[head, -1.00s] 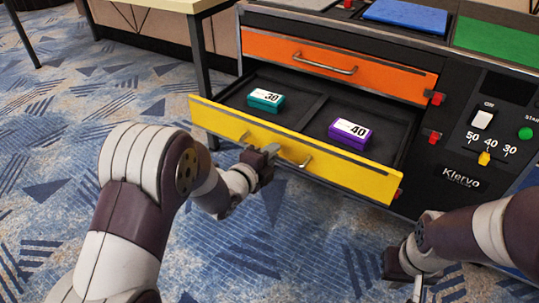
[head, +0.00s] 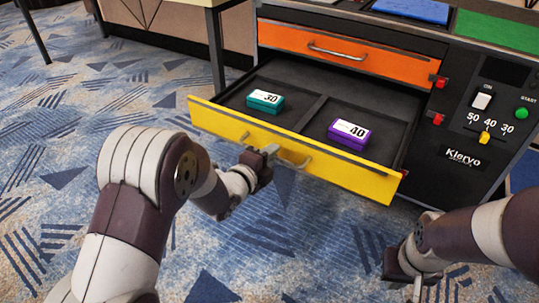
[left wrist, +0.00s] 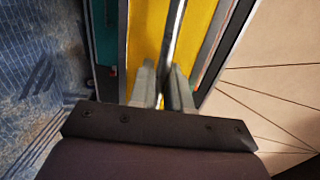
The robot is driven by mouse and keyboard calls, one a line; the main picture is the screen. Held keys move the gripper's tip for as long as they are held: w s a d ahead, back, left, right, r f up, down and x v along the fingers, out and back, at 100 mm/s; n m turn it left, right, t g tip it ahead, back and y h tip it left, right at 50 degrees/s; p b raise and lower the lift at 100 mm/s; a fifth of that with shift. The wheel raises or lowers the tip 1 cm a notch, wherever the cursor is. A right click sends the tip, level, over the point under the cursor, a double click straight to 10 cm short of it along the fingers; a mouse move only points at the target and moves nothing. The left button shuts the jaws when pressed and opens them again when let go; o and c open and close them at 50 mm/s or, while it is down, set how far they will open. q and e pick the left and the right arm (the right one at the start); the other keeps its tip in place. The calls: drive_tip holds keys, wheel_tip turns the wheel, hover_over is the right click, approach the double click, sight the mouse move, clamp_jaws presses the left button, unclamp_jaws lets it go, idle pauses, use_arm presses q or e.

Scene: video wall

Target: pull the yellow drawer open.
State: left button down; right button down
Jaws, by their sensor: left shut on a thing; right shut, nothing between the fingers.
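The yellow drawer (head: 340,173) stands pulled out from the dark cabinet, below a closed orange drawer (head: 345,52). Inside it, a teal box marked 30 (head: 265,101) lies in the left compartment and a purple box marked 40 (head: 349,134) in the right one. My left gripper (head: 268,155) is shut on the yellow drawer's bar handle (head: 297,163). In the left wrist view the fingers (left wrist: 162,92) close around the handle bar (left wrist: 174,35) against the yellow front (left wrist: 145,35). My right gripper (head: 418,285) is low at the right, shut and empty, away from the drawer.
The cabinet's right panel carries a white switch (head: 482,100), a yellow slider (head: 485,137) and a green start button (head: 522,113). Red pieces (head: 438,119) stick out beside the drawers. The patterned carpet (head: 280,250) in front of the drawer is clear.

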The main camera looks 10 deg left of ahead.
use_arm(q)
drive_tip(key=c, duration=1.3)
unclamp_jaws()
drive_tip(key=shift+s+a+r, duration=0.1)
drive_tip(key=shift+s+r, duration=0.05)
drive_tip(key=shift+s, duration=0.1)
drive_tip(key=p+v, duration=0.5)
drive_tip(key=v, duration=0.7)
drive_tip(key=shift+s, duration=0.1)
